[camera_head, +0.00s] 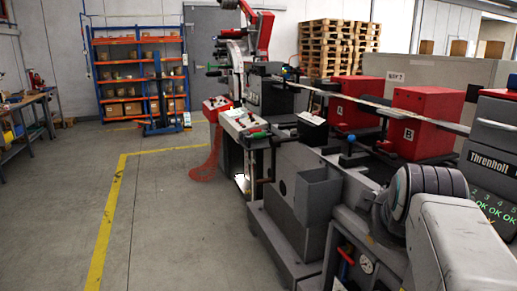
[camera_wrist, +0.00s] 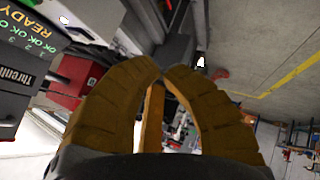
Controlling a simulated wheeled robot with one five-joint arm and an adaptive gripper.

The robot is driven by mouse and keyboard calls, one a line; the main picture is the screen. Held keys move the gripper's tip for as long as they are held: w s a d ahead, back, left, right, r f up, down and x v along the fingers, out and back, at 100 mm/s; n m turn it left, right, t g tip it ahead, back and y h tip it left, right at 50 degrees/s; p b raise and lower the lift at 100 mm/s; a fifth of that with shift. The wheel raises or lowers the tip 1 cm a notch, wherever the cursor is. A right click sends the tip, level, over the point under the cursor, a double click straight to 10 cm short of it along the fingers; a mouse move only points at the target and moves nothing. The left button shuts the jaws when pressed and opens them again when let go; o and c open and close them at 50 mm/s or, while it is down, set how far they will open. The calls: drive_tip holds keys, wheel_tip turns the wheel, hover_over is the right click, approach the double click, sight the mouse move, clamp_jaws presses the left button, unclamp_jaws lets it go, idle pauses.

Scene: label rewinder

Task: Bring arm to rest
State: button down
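My arm (camera_head: 462,240) comes in at the lower right of the head view, a pale link with a dark grey ringed joint, in front of the label rewinder (camera_head: 312,160). My gripper is outside the head view. In the wrist view, my gripper (camera_wrist: 162,76) shows two ribbed orange-brown fingers whose tips come together. I see nothing held between them. The wrist view is tilted, with the machine at its left and the floor at its right. The gripper's distance from the machine is hard to tell.
Red boxes (camera_head: 424,122) stand on the machine, beside a display panel (camera_head: 490,205) reading OK. A grey bin (camera_head: 317,197) juts from its front. Open floor (camera_head: 165,225) with a yellow line (camera_head: 108,215) lies left. Blue shelves (camera_head: 138,75) and stacked pallets (camera_head: 337,48) stand behind.

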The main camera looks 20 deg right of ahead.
drive_tip(key=s+a+f+g+y+p, duration=0.1)
drive_tip(key=s+a+f+y+p, duration=0.1)
drive_tip(key=a, duration=0.4)
drive_tip(key=s+a+f+g+y+p, duration=0.1)
drive_tip(key=s+a+f+y+p, duration=0.1)
drive_tip(key=a, duration=0.5)
drive_tip(key=s+a+f+g+y+p, duration=0.1)
drive_tip(key=s+a+f+y+p, duration=0.1)
drive_tip(key=a, duration=0.5)
wheel_tip(320, 180, down, 3)
drive_tip(key=shift+s+a+r+m+p, duration=0.15)
drive_tip(key=shift+s+a+m+p, duration=0.1)
drive_tip(key=shift+s+m+p, duration=0.25)
